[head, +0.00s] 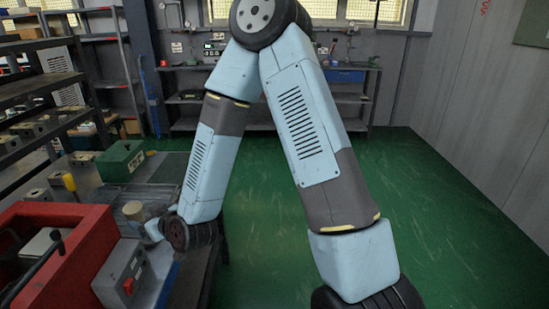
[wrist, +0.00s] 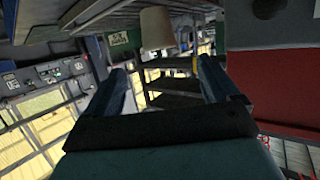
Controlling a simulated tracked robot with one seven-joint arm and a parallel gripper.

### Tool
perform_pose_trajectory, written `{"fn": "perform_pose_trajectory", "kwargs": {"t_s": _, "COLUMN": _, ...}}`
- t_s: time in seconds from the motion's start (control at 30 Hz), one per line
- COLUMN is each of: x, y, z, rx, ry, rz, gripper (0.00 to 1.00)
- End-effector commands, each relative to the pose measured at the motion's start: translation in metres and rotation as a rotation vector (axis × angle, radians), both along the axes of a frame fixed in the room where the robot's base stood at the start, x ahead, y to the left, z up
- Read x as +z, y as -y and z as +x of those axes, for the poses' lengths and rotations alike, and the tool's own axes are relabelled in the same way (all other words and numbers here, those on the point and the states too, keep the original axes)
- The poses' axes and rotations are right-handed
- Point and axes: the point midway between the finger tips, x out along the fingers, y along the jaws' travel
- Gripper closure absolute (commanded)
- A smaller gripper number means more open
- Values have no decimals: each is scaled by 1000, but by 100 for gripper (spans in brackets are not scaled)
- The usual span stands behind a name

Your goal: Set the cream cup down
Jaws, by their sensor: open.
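The cream cup (head: 133,210) stands upright on the grey bench at the lower left of the head view, close to my gripper. It also shows at the top of the wrist view (wrist: 156,28), where the scene is upside down. My gripper (wrist: 162,66) is open, its two dark fingers spread wide with nothing held between them. The cup is beyond the fingertips, apart from them. In the head view my wrist (head: 155,229) is low beside the cup, and the fingers are hard to make out.
A red box (head: 78,236) and a grey box with a red button (head: 122,275) stand in front of the cup. A green box (head: 121,160) sits behind it. Shelving (head: 35,110) lines the left. The green floor (head: 440,220) on the right is clear.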

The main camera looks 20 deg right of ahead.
Motion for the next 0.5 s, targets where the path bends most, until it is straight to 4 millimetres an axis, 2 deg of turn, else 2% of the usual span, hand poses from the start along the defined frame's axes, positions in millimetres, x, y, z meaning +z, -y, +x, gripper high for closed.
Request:
{"fn": "perform_pose_trajectory", "kwargs": {"t_s": 0.17, "x": 14, "y": 15, "z": 8, "rx": 6, "ry": -22, "rz": -57, "gripper": 12}}
{"fn": "perform_pose_trajectory", "kwargs": {"t_s": 0.5, "x": 55, "y": 74, "z": 18, "rx": -31, "ry": -132, "rz": -207, "gripper": 12}}
